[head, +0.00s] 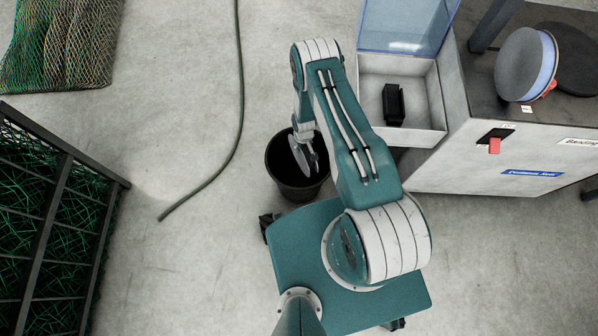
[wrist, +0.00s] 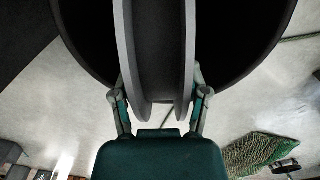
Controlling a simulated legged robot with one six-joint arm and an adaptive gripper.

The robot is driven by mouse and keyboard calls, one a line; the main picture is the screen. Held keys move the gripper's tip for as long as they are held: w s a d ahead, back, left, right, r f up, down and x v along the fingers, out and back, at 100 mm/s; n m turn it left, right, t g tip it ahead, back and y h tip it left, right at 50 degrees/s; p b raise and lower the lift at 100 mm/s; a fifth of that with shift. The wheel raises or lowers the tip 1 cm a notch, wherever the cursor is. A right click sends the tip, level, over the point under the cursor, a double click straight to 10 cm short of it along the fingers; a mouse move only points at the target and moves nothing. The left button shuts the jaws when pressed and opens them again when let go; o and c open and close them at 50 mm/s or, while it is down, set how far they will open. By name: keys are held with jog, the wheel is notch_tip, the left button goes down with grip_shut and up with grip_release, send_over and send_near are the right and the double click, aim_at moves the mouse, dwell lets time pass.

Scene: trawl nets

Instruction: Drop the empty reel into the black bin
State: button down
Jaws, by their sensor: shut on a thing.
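The empty reel (wrist: 155,60) shows edge-on in the wrist view as two dark grey discs side by side. My gripper (wrist: 159,92) is shut on it, with one finger at each side of the reel. In the head view the reel (head: 300,156) is a small grey disc below my gripper (head: 307,138), partly hidden by it. The black bin (head: 298,194) stands open on the floor, and the reel is over its mouth. The bin's dark inside (wrist: 240,30) lies behind the reel in the wrist view. I cannot tell how deep the reel sits.
A workbench (head: 440,165) stands at the right, with an open blue-lidded box (head: 365,105) holding a black item, and a round reel-like drum (head: 520,65). A net cage (head: 50,220) stands at the left. A hose (head: 235,130) crosses clear floor; netting (head: 60,45) lies at the back left.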

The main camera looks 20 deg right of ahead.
jog(key=shift+d, duration=0.1)
grip_release()
jog(key=shift+d, duration=0.15)
jog(key=shift+w+r, duration=0.1)
jog(key=shift+r, duration=0.2)
notch_tip(320, 180, up, 11)
jog(key=shift+r, duration=0.2)
dwell(0.4)
